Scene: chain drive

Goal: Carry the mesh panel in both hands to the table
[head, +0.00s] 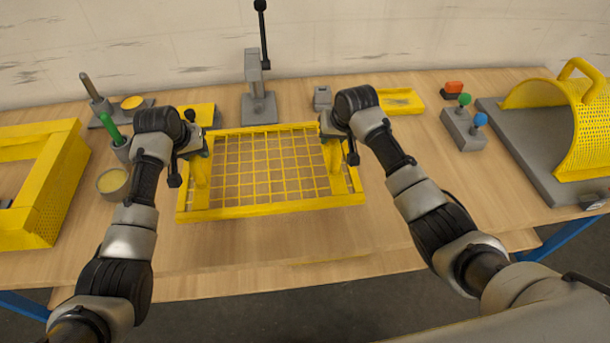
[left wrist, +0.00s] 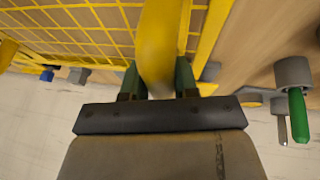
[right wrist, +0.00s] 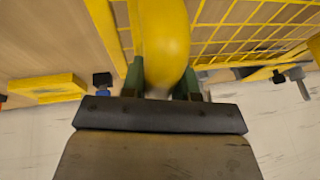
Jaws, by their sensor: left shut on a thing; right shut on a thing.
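The yellow mesh panel (head: 268,172) is a flat frame with a wire grid and a raised handle near each side. It lies level over the table (head: 440,190) in the head view; I cannot tell whether it touches the top. My left gripper (head: 194,155) is shut on its left handle (left wrist: 158,45). My right gripper (head: 332,138) is shut on its right handle (right wrist: 165,40). The green-tipped fingers sit on both sides of each handle in the wrist views. My wrists hide the handle tops in the head view.
Behind the panel stands a grey lever press (head: 258,100). On the left are a yellow frame box (head: 60,190), a round tin (head: 113,183) and a green-handled tool (head: 112,130). On the right are a two-knob box (head: 463,130) and a yellow perforated guard (head: 580,120).

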